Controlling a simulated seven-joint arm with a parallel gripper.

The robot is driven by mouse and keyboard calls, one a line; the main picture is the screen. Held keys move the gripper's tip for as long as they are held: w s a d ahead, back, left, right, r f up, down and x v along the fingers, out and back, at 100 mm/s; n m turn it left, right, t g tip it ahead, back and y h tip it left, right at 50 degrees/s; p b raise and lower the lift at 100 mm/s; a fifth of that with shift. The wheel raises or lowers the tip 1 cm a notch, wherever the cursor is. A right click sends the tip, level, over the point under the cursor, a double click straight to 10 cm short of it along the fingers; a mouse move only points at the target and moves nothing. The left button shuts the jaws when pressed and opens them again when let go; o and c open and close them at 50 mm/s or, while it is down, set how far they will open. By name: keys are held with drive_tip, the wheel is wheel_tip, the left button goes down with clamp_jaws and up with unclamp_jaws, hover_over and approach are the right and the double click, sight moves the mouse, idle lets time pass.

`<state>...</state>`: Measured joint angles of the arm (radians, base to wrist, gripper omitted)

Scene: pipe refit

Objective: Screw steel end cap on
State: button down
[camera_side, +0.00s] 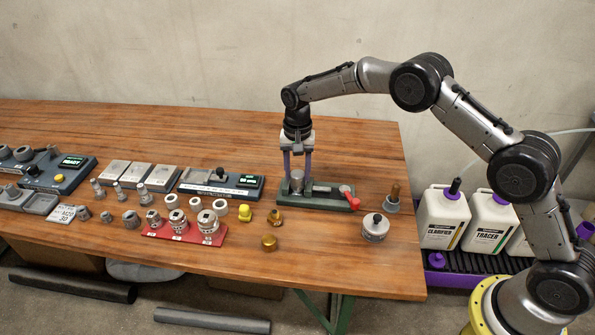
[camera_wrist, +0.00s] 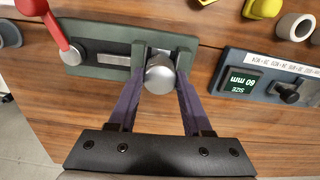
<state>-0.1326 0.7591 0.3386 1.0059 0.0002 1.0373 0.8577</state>
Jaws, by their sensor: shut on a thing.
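A steel end cap (camera_side: 297,178), a smooth silver cylinder, stands in the green vise fixture (camera_side: 325,199) near the right part of the bench. In the wrist view the cap (camera_wrist: 160,75) sits between two green upright jaws of the fixture (camera_wrist: 105,50). My gripper (camera_side: 298,172) points straight down over the fixture. Its two purple fingers (camera_wrist: 160,80) are shut on the cap's sides. Whatever lies under the cap, including any thread, is hidden. The red lever (camera_side: 350,197) is at the fixture's right end in the side view.
A size gauge with a green display (camera_side: 248,181) stands left of the fixture. Brass fittings (camera_side: 275,217), a yellow cap (camera_side: 245,213) and a red rack of fittings (camera_side: 180,232) lie in front.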

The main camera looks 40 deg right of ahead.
drive_tip(key=m, duration=0.6)
idle(0.3)
drive_tip(key=m, duration=0.5)
drive_tip(key=shift+f+m, duration=0.1)
drive_tip(key=shift+m, duration=0.3)
drive_tip(key=shift+s+m, duration=0.1)
drive_tip(key=shift+m, duration=0.2)
drive_tip(key=m, duration=0.5)
drive_tip(key=shift+m, duration=0.3)
